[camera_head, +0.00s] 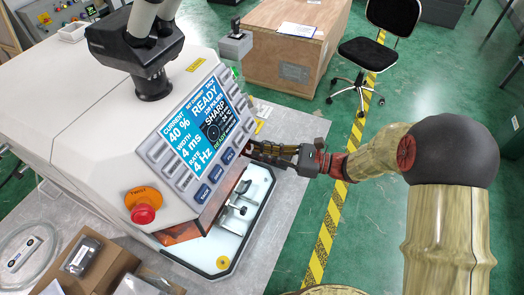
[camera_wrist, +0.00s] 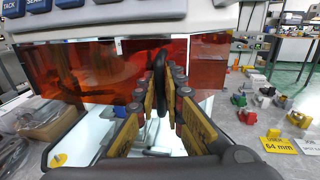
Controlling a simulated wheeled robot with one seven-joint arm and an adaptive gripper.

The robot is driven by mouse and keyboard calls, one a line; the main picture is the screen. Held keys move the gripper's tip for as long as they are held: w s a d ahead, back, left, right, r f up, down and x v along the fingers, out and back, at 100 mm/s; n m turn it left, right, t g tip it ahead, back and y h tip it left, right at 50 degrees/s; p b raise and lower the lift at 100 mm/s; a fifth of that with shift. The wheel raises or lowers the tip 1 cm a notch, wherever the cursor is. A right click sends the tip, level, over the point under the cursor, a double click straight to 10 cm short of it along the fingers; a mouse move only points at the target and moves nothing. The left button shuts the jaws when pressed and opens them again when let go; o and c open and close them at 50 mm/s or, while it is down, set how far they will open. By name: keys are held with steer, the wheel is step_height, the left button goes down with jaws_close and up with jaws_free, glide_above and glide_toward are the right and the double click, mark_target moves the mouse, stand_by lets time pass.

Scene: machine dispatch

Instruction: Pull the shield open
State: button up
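The shield is an orange-red see-through panel on the front of the white machine. In the wrist view the shield (camera_wrist: 85,68) spans the opening under the console, with a second orange section right of the handle. A black upright handle (camera_wrist: 160,80) stands out from the shield. My gripper (camera_wrist: 168,80) has its fingers on either side of the handle and looks open, with a slight gap at the right finger. In the head view my gripper (camera_head: 258,151) reaches the machine's right side.
The machine's console (camera_head: 190,130) with screen and buttons overhangs the shield. A red stop button (camera_head: 143,213) is at its lower left. Boxes (camera_head: 85,262) lie at the front left. Small coloured parts (camera_wrist: 270,100) lie on the right.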

jaws_close()
steer(key=shift+d, duration=0.15)
stand_by(0.4)
